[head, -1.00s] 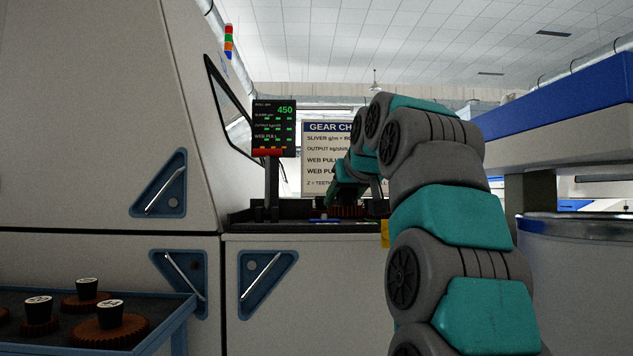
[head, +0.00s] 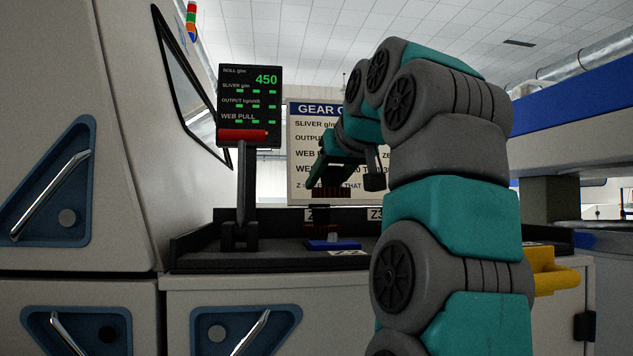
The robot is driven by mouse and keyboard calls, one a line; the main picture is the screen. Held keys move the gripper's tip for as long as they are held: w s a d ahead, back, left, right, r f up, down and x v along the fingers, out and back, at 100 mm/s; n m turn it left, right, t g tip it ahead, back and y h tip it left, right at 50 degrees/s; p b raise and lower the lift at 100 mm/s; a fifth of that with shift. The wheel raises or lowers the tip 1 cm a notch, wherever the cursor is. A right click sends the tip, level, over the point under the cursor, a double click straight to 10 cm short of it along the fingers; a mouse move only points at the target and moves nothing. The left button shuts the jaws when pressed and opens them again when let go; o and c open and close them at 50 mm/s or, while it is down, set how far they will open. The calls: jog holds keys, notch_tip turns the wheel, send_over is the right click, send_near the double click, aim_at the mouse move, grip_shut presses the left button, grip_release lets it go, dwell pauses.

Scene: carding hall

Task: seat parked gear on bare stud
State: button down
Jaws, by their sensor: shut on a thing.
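My gripper (head: 335,176) is over the black bench top of the machine, partly hidden by my own arm. It is shut on a brown toothed gear (head: 333,192), which shows just below it, above the bench. Under this gear a dark upright shape with a brownish part (head: 321,230) stands on the bench; I cannot tell whether it is a stud or another gear. I cannot make out the bare stud.
A gear chart board (head: 305,180) is behind the bench (head: 270,258). A yellow handle (head: 558,280) sticks out at right. Labels starting with Z line the bench's back edge.

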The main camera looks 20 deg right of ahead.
jog(key=shift+s, duration=0.15)
jog(key=shift+s, duration=0.15)
jog(key=shift+f, duration=0.15)
notch_tip(320, 180, down, 7)
jog(key=b, duration=0.6)
jog(key=shift+r, duration=0.2)
jog(key=shift+c, duration=1.3)
grip_release()
